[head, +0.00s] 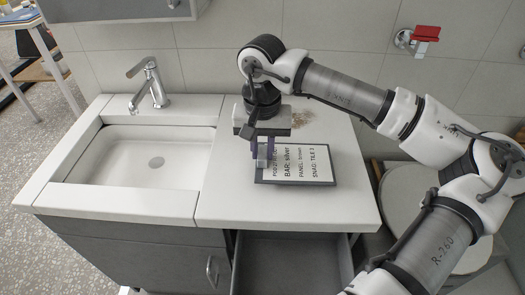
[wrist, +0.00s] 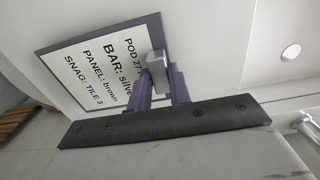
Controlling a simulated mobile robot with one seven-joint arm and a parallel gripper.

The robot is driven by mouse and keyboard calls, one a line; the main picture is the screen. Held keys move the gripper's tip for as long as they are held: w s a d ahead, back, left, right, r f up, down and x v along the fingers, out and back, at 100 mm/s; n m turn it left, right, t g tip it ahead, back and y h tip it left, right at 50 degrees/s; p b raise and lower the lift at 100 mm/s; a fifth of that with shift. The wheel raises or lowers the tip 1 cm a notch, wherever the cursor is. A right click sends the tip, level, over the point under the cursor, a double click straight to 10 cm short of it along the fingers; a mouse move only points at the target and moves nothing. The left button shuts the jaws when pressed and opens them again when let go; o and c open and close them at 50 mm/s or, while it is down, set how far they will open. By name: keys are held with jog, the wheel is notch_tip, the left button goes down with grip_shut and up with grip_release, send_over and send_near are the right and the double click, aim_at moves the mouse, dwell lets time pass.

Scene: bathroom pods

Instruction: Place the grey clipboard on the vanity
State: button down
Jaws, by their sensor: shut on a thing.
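The grey clipboard (head: 334,182) holds a white sheet with printed text and lies over the right part of the white vanity top (head: 350,205), face up and roughly level. I cannot tell whether it touches the top or hangs just above it. My gripper (head: 263,152) has purple fingers and is shut on the clipboard's left end, at its silver clip. In the wrist view the fingers (wrist: 162,84) stand on both sides of the silver clip (wrist: 157,64), with the clipboard (wrist: 82,36) beyond them. The fingers hide part of the sheet's text.
A basin (head: 150,158) with a chrome tap (head: 148,82) is to the left. A drawer (head: 290,262) stands open below the counter's right part. A toilet (head: 405,210) is at the right, partly behind my arm.

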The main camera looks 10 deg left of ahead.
jog(key=shift+f, duration=0.8)
jog(key=shift+f, duration=0.1)
jog(key=c, duration=1.3)
grip_release()
notch_tip(320, 180, up, 12)
jog(key=b, duration=0.1)
